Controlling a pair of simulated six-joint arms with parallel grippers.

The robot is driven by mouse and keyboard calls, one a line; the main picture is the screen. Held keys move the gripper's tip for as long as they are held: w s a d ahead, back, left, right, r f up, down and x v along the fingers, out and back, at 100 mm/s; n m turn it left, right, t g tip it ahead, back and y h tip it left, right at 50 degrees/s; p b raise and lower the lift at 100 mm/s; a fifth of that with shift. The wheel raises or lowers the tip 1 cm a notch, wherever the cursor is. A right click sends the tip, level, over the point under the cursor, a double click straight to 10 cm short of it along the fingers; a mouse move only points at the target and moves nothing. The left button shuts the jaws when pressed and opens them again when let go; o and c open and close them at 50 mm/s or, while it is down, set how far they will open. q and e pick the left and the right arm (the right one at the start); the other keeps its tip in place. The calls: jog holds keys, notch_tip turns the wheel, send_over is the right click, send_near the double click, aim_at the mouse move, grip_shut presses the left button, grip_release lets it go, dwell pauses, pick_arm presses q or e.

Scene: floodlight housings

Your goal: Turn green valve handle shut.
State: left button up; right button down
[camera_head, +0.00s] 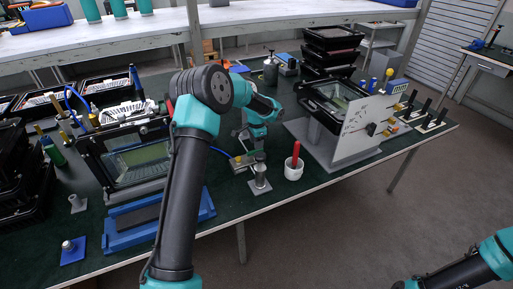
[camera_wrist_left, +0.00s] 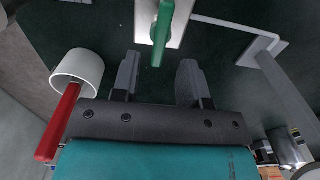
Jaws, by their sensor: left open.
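In the left wrist view the green valve handle (camera_wrist_left: 161,32) is a narrow lever over a pale plate (camera_wrist_left: 178,10). Its near end reaches between my left gripper's (camera_wrist_left: 158,64) two fingertips, which stand apart with dark gaps on both sides of the handle. I see no clear contact. In the head view my left gripper (camera_head: 244,159) points down over the table beside a grey post; my own arm and the small scale mostly hide the handle there. My right arm shows only in part at the lower right, and its gripper is outside the frame.
A white cup (camera_head: 293,173) holding a red-handled thing stands close to the gripper; the cup also shows in the left wrist view (camera_wrist_left: 77,66). A white upright panel (camera_head: 362,125) stands to the right, and a framed housing (camera_head: 140,165) to the left. The table's front edge is near.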

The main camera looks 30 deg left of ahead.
pick_arm(q)
notch_tip(320, 180, up, 13)
jog(key=shift+r, duration=0.2)
dwell(0.6)
